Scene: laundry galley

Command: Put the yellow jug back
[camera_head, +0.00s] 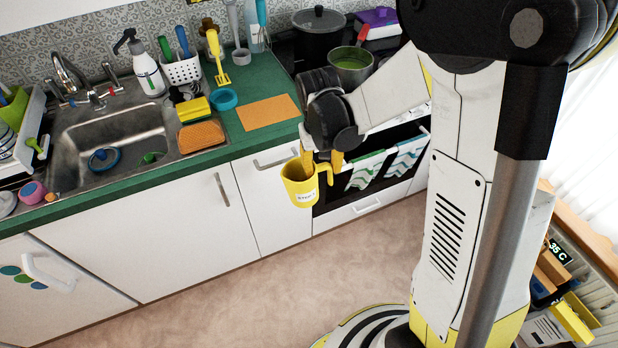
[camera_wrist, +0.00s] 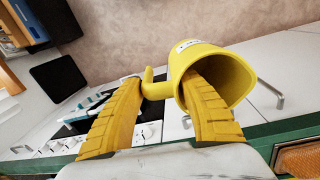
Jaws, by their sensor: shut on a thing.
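The yellow jug (camera_head: 300,186) hangs upright in front of the white cabinets, just off the counter's front edge and below counter height. It has a white label and a handle on its right side. My gripper (camera_head: 321,160) is above it and shut on it. In the wrist view the jug (camera_wrist: 215,62) shows its open mouth towards the camera. One finger of my gripper (camera_wrist: 163,95) reaches into the mouth and the other is outside, by the handle. The jug's inside is partly hidden by the finger.
The sink (camera_head: 115,140) is at left. Pots, including a green-filled one (camera_head: 351,64), stand on the stove beside my arm.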

